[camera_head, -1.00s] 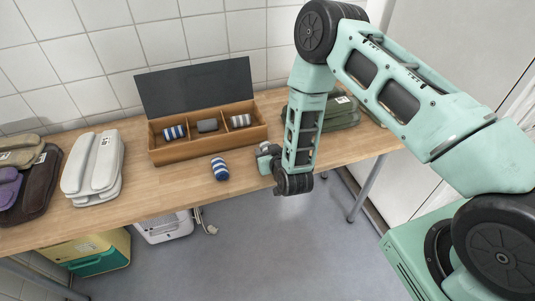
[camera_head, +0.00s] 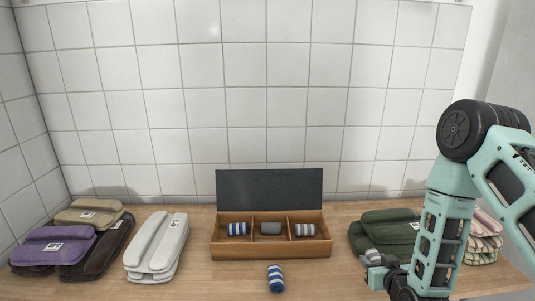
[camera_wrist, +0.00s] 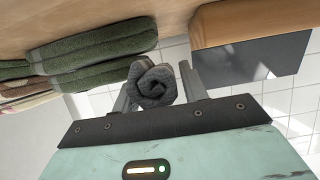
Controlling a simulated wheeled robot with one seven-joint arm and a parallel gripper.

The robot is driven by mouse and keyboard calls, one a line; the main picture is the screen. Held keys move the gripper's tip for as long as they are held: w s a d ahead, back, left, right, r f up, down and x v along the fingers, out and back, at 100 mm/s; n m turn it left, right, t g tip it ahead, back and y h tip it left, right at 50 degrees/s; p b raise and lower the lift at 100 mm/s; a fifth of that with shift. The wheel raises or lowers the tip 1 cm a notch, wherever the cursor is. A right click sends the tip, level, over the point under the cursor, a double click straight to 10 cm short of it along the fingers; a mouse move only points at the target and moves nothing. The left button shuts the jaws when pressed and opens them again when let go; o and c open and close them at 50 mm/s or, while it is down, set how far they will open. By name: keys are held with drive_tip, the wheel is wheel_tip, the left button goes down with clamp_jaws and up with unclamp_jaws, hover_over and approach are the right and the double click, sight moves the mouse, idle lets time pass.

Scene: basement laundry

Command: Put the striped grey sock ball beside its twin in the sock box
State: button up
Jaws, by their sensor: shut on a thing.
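The wooden box has three compartments and a raised dark lid (camera_head: 269,188). A blue-and-white striped ball (camera_head: 237,229) lies in the left compartment, a plain dark grey ball (camera_head: 270,228) in the middle, and the striped grey twin (camera_head: 304,230) in the right.
A blue-and-white striped sock ball (camera_head: 275,278) lies on the table in front of the box. Green folded towels (camera_head: 385,232) lie right of the box, near my gripper. White towels (camera_head: 156,247) and purple towels (camera_head: 52,247) lie left. A tiled wall stands behind.

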wheel_tip(320, 180, up, 2)
hover_over(328, 278)
drive_tip(key=shift+r, duration=0.15)
wheel_tip(328, 278, down, 10)
drive_tip(key=shift+r+p, duration=0.15)
drive_tip(key=shift+p, duration=0.45)
drive_tip(key=shift+s+f, duration=0.1)
drive_tip(key=shift+f, duration=0.1)
drive_tip(key=o, duration=1)
drive_tip(key=shift+r, duration=0.1)
